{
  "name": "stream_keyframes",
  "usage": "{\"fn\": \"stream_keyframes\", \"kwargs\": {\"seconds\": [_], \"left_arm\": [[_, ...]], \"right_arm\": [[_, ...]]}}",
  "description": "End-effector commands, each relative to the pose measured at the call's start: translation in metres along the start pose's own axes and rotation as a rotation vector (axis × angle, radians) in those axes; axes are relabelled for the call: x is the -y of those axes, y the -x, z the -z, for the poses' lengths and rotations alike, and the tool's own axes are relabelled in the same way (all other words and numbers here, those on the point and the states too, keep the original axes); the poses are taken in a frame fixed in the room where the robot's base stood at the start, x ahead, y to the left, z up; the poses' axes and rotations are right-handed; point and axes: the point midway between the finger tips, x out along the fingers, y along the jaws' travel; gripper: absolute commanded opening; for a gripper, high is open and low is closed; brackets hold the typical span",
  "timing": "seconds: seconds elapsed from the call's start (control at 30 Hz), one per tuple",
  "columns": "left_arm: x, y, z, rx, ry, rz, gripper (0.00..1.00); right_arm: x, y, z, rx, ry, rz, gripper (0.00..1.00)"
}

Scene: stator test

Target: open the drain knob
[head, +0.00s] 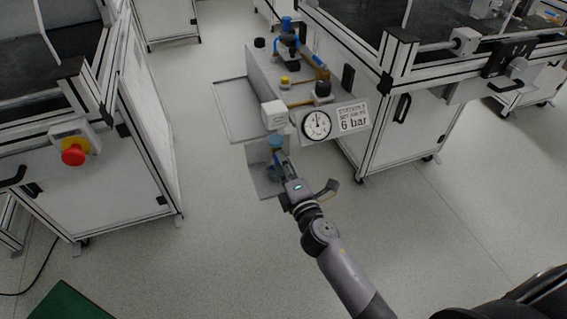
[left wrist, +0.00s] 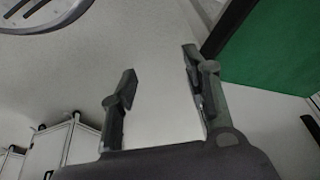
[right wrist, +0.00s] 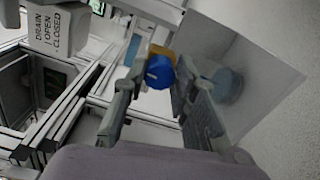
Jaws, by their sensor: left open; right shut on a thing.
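The drain knob (right wrist: 159,72) is a round blue knob with a pale line across its face and a yellow piece behind it. In the right wrist view it sits between the fingers of my right gripper (right wrist: 155,80), which is shut on it. A plate (right wrist: 54,33) reading "DRAIN OPEN CLOSED" stands to the left. In the head view my right gripper (head: 280,172) reaches low beside the station, below a blue part (head: 275,143); the fingers are hard to make out there. My left gripper (left wrist: 158,85) is open and empty in the left wrist view.
A gauge (head: 316,124) and a sign (head: 354,117) reading "6 bar" stand on the station above my right gripper. A blue translucent bowl (right wrist: 228,85) is close to the right finger. A red emergency button (head: 73,154) is on the left bench. The middle floor is clear.

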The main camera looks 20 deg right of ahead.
Motion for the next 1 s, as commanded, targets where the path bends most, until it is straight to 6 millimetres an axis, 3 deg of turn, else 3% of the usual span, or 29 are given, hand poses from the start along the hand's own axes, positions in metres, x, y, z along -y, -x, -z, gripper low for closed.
{"fn": "stream_keyframes", "kwargs": {"seconds": [0.6,0.63,0.9,1.0], "left_arm": [[-0.0013,0.0005,-0.0010,0.004,0.007,-0.004,0.43],[-0.0014,0.0005,-0.0010,0.004,0.007,-0.004,0.43],[-0.0015,0.0005,-0.0011,0.004,0.007,-0.004,0.43],[-0.0014,0.0005,-0.0011,0.004,0.007,-0.004,0.43]], "right_arm": [[0.0011,0.0004,0.0009,-0.002,0.046,0.002,0.00],[0.0012,0.0004,0.0009,-0.002,0.046,0.002,0.27],[0.0006,0.0002,0.0005,-0.001,0.045,0.001,0.45],[0.0004,0.0001,0.0004,-0.001,0.045,0.001,0.46]]}}
